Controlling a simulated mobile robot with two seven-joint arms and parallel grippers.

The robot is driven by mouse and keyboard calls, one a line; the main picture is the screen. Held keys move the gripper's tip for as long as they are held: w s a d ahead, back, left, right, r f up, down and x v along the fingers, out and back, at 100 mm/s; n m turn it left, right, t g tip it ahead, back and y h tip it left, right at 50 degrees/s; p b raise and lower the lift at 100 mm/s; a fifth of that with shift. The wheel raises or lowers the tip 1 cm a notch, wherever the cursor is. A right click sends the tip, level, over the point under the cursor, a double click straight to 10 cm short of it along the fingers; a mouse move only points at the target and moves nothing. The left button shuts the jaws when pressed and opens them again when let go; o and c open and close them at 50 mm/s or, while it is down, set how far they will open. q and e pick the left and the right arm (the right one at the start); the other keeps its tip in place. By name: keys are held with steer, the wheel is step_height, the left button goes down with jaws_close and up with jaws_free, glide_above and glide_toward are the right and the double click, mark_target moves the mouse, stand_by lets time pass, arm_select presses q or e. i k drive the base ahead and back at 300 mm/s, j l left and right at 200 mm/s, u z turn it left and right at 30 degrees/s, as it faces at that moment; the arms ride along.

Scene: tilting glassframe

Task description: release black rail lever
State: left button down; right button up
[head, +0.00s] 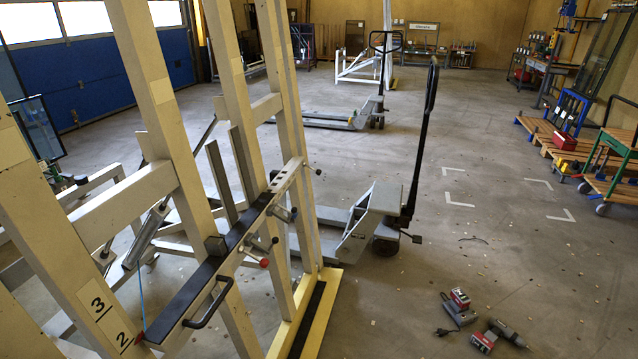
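A tilting frame of cream beams (170,130) fills the left of the head view. A rail with a black top (190,302) runs across it, from the lower left up to the right. Small levers stick out of the rail's right side. One has a black knob (275,241), and one just below it has a red knob (264,263). Another dark-ended lever (291,213) sits farther up the rail. A black bow handle (210,304) is on the near part. I cannot tell from this distance whether the levers are locked. Neither of my grippers is in view.
A grey pallet truck (370,215) with an upright black handle stands just behind the frame, and another (345,117) stands farther back. Power tools (500,336) and a charger (459,308) lie on the floor at lower right. Wooden carts (555,145) line the right. The middle floor is mostly clear.

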mark_target(318, 173)
steer(key=i+l, duration=0.1)
steer(key=l, duration=0.2)
steer(key=i+l, duration=0.1)
steer(key=l, duration=0.15)
steer(key=i+l, duration=0.15)
steer(key=l, duration=0.15)
steer(key=i+l+z, duration=0.15)
steer(key=i+l, duration=0.5)
steer(key=i, duration=0.15)
steer(key=i+j+z, duration=0.1)
steer(key=i+j, duration=0.65)
steer(key=i, duration=0.15)
